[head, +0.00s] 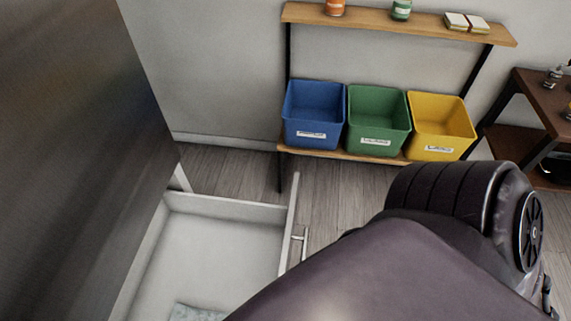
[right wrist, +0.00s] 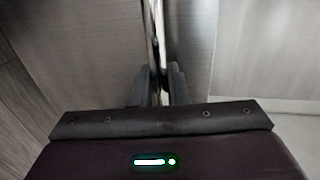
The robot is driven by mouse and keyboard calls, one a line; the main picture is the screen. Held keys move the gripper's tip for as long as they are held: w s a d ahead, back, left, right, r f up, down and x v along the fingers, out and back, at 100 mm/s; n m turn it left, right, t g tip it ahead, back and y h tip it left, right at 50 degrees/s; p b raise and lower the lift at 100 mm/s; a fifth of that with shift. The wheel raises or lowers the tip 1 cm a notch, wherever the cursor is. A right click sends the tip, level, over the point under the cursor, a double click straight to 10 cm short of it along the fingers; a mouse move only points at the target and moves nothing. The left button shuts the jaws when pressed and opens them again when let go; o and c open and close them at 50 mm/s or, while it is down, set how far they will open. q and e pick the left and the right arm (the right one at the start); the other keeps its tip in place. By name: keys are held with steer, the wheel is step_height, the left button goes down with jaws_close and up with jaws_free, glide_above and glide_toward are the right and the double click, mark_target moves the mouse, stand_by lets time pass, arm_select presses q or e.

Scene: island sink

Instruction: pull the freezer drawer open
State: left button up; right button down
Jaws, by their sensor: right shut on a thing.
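The freezer drawer (head: 222,210) stands pulled out from the dark metallic fridge front (head: 80,150), and its white inside shows from above. Part of its bar handle (head: 305,238) shows on the outer side of the drawer front; the rest is hidden behind my right arm. In the right wrist view, my right gripper (right wrist: 159,85) is shut on the handle (right wrist: 156,30), with a finger on each side of the bar. My right gripper is hidden in the head view. My left gripper is in neither view.
A pale patterned packet (head: 195,312) lies in the drawer. Blue (head: 313,112), green (head: 378,120) and yellow (head: 440,125) bins stand on a low shelf by the wall. A dark brown shelf unit (head: 545,100) is at right. Wood floor (head: 335,190) is clear between.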

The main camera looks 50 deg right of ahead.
steer(key=shift+s+d, duration=0.15)
steer(key=shift+s, duration=0.15)
steer(key=c, duration=1.5)
jaws_free()
steer(key=b+v, duration=0.1)
steer(key=v, duration=0.6)
steer(key=shift+s+d, duration=0.25)
